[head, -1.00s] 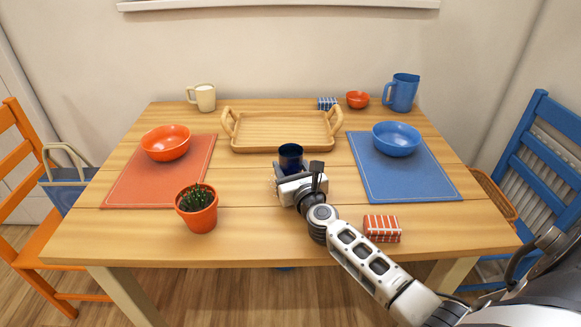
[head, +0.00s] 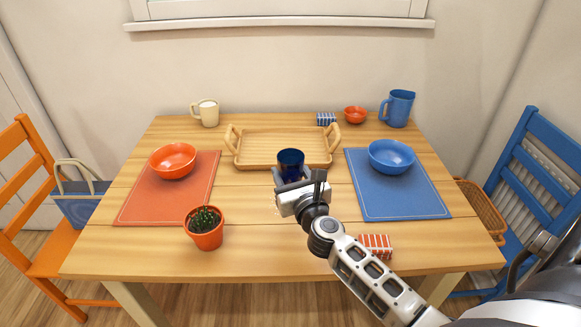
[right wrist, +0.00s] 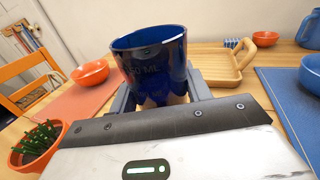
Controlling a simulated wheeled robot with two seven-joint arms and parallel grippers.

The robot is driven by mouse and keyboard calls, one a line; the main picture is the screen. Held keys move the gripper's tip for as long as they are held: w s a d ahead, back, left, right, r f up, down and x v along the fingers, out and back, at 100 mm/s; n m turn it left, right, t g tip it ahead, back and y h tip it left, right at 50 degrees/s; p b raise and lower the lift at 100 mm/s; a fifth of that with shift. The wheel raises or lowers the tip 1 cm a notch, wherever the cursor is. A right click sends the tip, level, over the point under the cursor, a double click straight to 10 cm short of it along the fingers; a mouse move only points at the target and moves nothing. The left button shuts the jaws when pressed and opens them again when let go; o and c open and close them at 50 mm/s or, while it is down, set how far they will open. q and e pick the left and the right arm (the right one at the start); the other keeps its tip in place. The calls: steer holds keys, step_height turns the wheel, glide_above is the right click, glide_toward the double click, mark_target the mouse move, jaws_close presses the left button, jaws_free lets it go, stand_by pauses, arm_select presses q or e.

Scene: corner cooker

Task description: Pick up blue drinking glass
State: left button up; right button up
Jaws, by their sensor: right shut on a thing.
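The blue drinking glass (head: 291,163) is dark blue and stands upright near the middle of the table, just in front of the wooden tray. It also shows large in the right wrist view (right wrist: 152,60). My right gripper (head: 293,176) is shut on the glass, with one finger on each side of its lower part. The gripper body hides the base of the glass in the head view, so I cannot tell whether it touches the table. My left gripper is not in view.
The wooden tray (head: 283,150) is behind the glass. An orange bowl (head: 173,160) is on the left mat, a blue bowl (head: 391,156) on the right mat. A potted cactus (head: 205,232) stands front left. A red striped box (head: 376,246) is partly behind my right arm.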

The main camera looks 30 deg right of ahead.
steer(key=s+a+r+p, duration=0.1)
steer(key=s+a+r, duration=0.3)
steer(key=s, duration=0.3)
steer(key=shift+s+a, duration=0.15)
steer(key=shift+a, duration=0.3)
stand_by(0.4)
steer(key=shift+o, duration=1.3)
steer(key=shift+c, duration=1.3)
